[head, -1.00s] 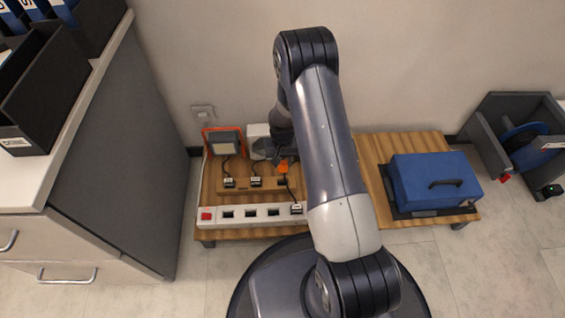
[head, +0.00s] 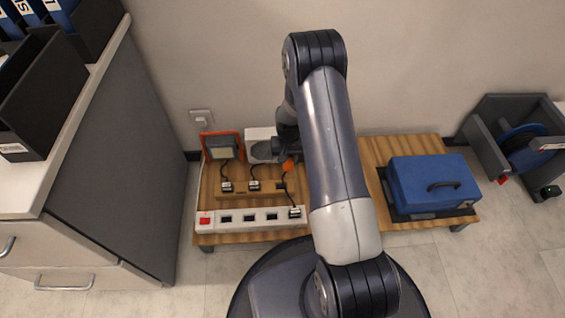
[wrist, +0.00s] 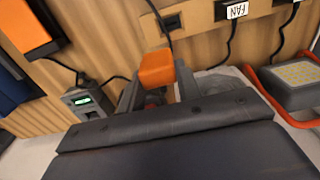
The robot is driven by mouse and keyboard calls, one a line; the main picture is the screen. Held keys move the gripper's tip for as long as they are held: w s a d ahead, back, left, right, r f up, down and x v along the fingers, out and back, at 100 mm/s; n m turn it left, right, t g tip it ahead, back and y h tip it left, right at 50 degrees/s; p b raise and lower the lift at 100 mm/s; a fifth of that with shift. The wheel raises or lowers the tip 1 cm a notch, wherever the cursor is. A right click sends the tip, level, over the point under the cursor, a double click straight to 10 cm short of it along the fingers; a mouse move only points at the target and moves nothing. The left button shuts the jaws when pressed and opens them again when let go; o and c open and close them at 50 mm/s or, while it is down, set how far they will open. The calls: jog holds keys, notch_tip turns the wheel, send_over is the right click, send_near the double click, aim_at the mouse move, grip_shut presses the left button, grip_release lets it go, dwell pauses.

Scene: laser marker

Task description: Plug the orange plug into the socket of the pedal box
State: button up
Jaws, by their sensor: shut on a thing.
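The orange plug (head: 289,164) hangs at my gripper in the head view, above the wooden platform. In the wrist view the orange plug (wrist: 157,70) sits between the two fingers of my gripper (wrist: 152,95), which is shut on it. A dark cable runs up from the plug. Part of a pale surface beside the gripper in the wrist view seems to be the same box (wrist: 222,76). Its socket is not discernible.
A white power strip (head: 259,217) lies along the platform's front edge. Behind it is a wooden rail (head: 235,190) with black plugs. An orange-framed lamp (head: 222,147) stands left. A blue case (head: 430,180) sits right. A grey device with green display (wrist: 84,100) is near the gripper.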

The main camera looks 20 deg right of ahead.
jog(key=w+d+b, duration=0.2)
jog(key=w+d, duration=0.2)
jog(key=d, duration=0.7)
jog(key=shift+d, duration=0.35)
jog(key=w+d+b, duration=0.2)
jog(key=d, duration=0.5)
jog(key=w+d+b, duration=0.2)
jog(key=w+d, duration=0.1)
jog(key=d, duration=0.4)
jog(key=shift+d, duration=0.2)
dwell(0.4)
jog(key=shift+f+b, duration=0.7)
jog(key=shift+f, duration=2.25)
jog(key=shift+f, duration=1.4)
